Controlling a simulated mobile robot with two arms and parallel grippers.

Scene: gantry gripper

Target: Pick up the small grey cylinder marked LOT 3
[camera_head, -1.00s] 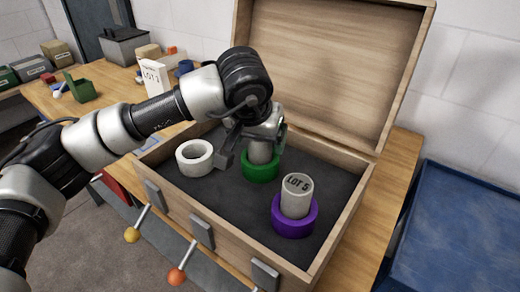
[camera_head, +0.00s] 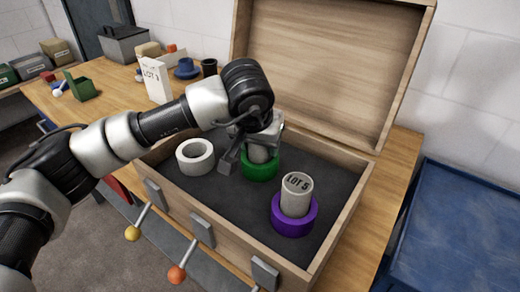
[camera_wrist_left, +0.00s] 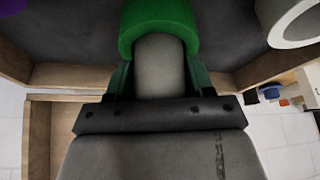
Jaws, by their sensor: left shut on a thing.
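A small grey cylinder (camera_head: 258,155) stands in a green ring (camera_head: 260,171) inside the open wooden case; its label is hidden from me. My left gripper (camera_head: 252,149) is shut on this cylinder, with its hand above it. In the left wrist view, the grey cylinder (camera_wrist_left: 160,65) sits between the fingers of my left gripper (camera_wrist_left: 160,80), and the green ring (camera_wrist_left: 158,14) is around its far end. Another grey cylinder (camera_head: 297,195), marked LOT 5, stands in a purple ring (camera_head: 293,222) nearer the front. My right gripper is not in view.
An empty white ring (camera_head: 195,157) lies on the case's dark floor at left. The case's raised lid (camera_head: 330,70) stands behind. A white card (camera_head: 156,80) reading LOT 3 stands on the table. A blue tray (camera_head: 450,235) is at right.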

